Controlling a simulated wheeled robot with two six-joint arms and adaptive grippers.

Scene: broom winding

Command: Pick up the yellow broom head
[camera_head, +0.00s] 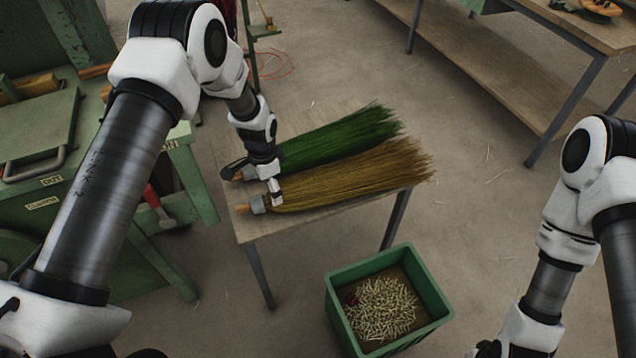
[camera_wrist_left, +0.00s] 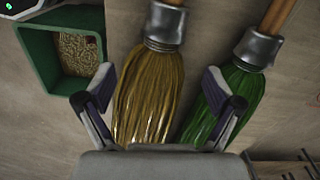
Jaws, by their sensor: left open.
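The yellow broom head (camera_head: 355,176) lies on a small wooden table, its metal collar and short wooden handle stub to the left. A green broom head (camera_head: 340,138) lies beside it on the far side. My left gripper (camera_head: 274,188) is over the collar end of the yellow broom. In the left wrist view, its two fingers are spread, with the yellow bristles (camera_wrist_left: 148,95) seen between them. The right-hand finger overlaps the green bristles (camera_wrist_left: 215,98). Whether the fingers touch any bristles cannot be told. My right gripper (camera_head: 490,349) is cut off at the bottom edge.
The small table (camera_head: 238,192) has little bare top. A green crate (camera_head: 437,296) of small pale pieces stands on the floor in front of it. Green machinery (camera_head: 40,135) is at left, a workbench (camera_head: 560,25) at upper right. The floor between is mostly clear.

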